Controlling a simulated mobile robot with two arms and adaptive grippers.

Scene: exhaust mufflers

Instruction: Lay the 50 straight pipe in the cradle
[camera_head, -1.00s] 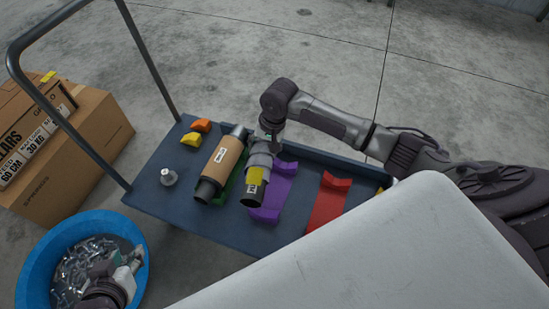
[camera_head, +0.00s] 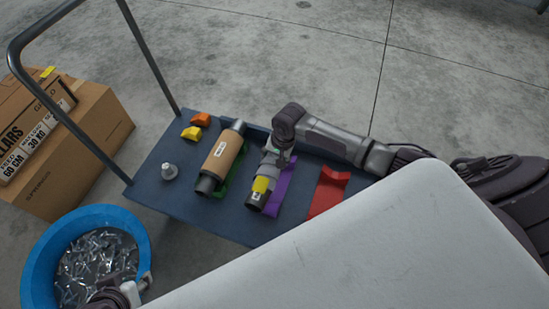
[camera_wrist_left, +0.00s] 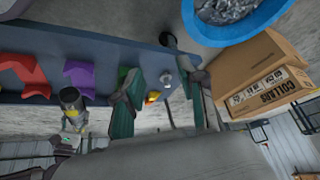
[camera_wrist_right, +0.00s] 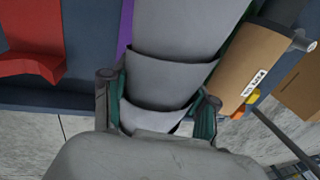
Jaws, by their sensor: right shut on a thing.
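The grey straight pipe (camera_head: 261,190) has a yellow band with a label near its front end. My right gripper (camera_head: 275,155) is shut on it near its back end. In the right wrist view the grey pipe (camera_wrist_right: 180,55) lies between both fingers. It lies lengthwise over the left part of the purple cradle (camera_head: 284,182); I cannot tell whether it touches. The purple cradle also shows in the left wrist view (camera_wrist_left: 80,74). My left gripper (camera_wrist_left: 160,85) is open and empty, over the blue tub's side in the head view.
A brown-wrapped muffler (camera_head: 222,158) lies in a green cradle (camera_head: 236,178) just left of the pipe. An empty red cradle (camera_head: 329,189) is to the right. Orange and yellow blocks (camera_head: 192,133) and a metal part (camera_head: 169,171) sit left. A blue tub (camera_head: 40,258) and cardboard boxes (camera_head: 75,155) stand beside the trolley.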

